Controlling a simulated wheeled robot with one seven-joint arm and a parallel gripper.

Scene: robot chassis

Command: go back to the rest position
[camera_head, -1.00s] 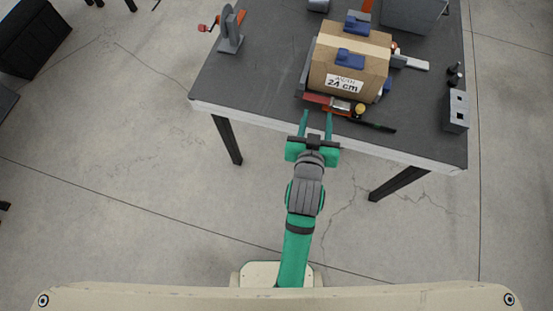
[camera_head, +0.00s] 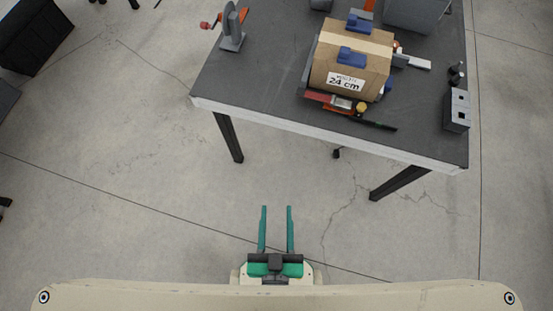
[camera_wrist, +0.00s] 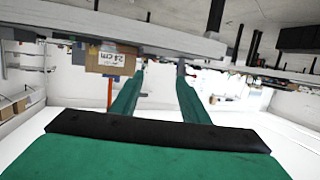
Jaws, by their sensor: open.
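My gripper (camera_head: 276,228) is in the head view at the bottom middle, drawn back close to my base. Its two green fingers point towards the table and stand apart with nothing between them. In the wrist view my gripper (camera_wrist: 158,82) also shows open and empty, with the fingers reaching up the picture. The grey table (camera_head: 270,90) is well beyond the fingertips, with bare floor between.
A cardboard box (camera_head: 350,65) marked 24 cm, with blue blocks on it, sits on the table among tools. It also shows in the wrist view (camera_wrist: 112,60). A grey vise-like tool (camera_head: 232,28) stands at the table's left. The floor (camera_head: 170,200) around my gripper is clear.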

